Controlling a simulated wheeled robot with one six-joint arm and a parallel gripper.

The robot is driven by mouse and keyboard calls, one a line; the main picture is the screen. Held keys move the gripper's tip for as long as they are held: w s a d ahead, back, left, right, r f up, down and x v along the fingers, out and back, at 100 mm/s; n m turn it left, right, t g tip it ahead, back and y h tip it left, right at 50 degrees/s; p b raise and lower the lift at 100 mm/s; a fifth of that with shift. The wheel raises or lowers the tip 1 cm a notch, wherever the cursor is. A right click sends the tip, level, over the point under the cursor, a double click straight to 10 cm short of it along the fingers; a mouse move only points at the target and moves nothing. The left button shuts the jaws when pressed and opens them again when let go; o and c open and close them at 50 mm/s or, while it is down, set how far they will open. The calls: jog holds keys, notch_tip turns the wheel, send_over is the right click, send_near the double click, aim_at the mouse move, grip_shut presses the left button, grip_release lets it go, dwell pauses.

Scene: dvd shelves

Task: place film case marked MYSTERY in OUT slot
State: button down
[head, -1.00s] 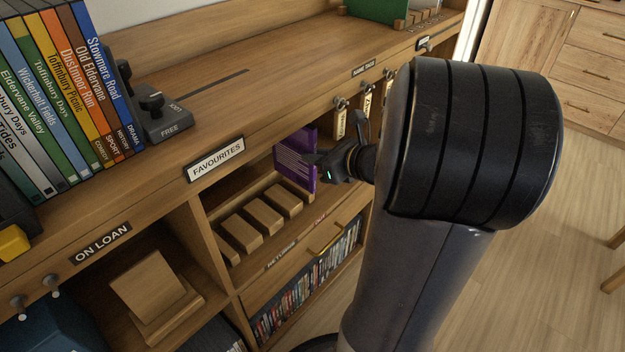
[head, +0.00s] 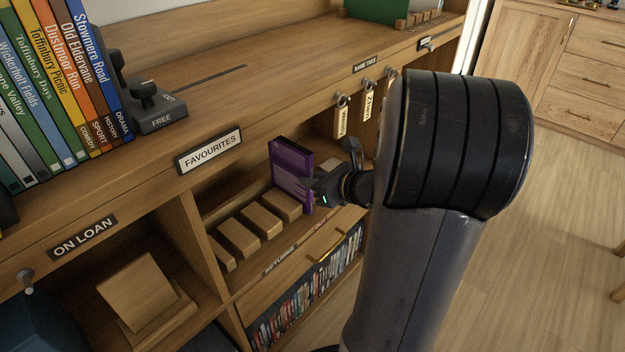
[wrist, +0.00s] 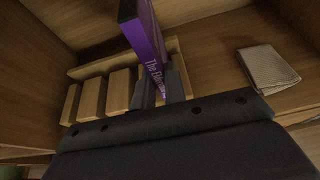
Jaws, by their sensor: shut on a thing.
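A purple film case (head: 291,172) stands upright in the compartment below the FAVOURITES sign, at the right end of a row of wooden divider blocks. My gripper (head: 318,186) is shut on its near edge. In the wrist view the purple case (wrist: 149,40) rises between the two fingers (wrist: 160,88), its spine lettering only partly readable. I cannot read MYSTERY on it. The slotted wooden rack (head: 262,221) lies left of the case. A RETURNS label (head: 280,262) is on the ledge below, with a small reddish label (head: 321,226) to its right, too small to read surely.
A grey folded item (wrist: 268,67) lies on the shelf right of the case. Key tags (head: 342,118) hang from the shelf edge above. A row of cases (head: 60,80) stands on top at left.

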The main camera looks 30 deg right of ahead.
jog(key=c, duration=1.5)
grip_release()
jog(key=shift+f, duration=0.1)
jog(key=shift+o, duration=0.2)
jog(key=p+v, duration=0.4)
jog(key=v, duration=0.8)
jog(key=shift+r+p, duration=0.25)
jog(key=shift+p, duration=0.05)
